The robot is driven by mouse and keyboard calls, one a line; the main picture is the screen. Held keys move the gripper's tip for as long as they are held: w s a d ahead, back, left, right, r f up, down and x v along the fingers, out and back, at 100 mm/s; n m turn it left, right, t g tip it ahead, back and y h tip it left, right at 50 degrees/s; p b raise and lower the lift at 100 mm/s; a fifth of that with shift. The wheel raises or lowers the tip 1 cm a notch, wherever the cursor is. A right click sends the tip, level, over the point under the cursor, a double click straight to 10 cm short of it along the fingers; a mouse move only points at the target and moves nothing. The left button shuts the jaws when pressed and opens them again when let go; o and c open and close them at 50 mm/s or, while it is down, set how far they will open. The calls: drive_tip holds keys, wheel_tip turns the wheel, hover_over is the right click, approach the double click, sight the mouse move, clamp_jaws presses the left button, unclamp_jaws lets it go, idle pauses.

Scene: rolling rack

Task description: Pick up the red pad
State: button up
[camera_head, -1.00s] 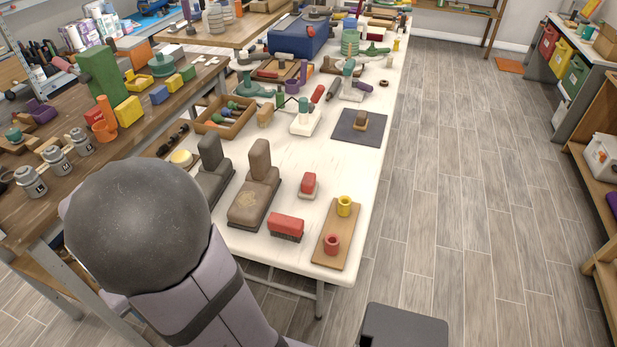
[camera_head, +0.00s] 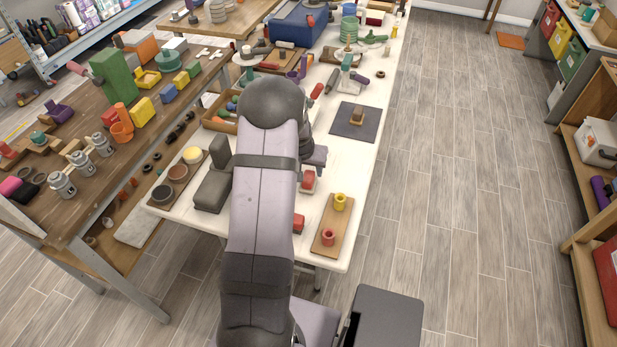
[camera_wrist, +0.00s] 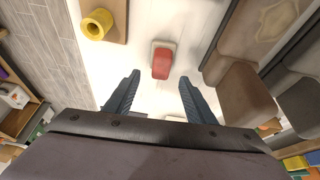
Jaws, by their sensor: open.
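The red pad (camera_head: 308,179) is a small red block on a pale base on the white table, partly covered by my arm in the head view. In the wrist view the red pad (camera_wrist: 161,63) lies just beyond my gripper (camera_wrist: 160,76), roughly centred between its two dark fingers. My gripper is open and empty, apart from the pad. My arm hides most of the gripper in the head view.
A wooden board with a yellow cup (camera_head: 340,202) and a red cup (camera_head: 327,237) is nearby on the white table (camera_head: 365,190). A red brush (camera_head: 298,223) is mostly hidden by my arm. Dark grey blocks (camera_head: 213,188) stand left. A wooden bench (camera_head: 75,215) is farther left.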

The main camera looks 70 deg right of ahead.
sight(308, 176)
drive_tip(key=shift+p+x, duration=1.65)
drive_tip(key=shift+x, duration=2)
drive_tip(key=shift+w, duration=0.1)
drive_tip(key=c, duration=1.2)
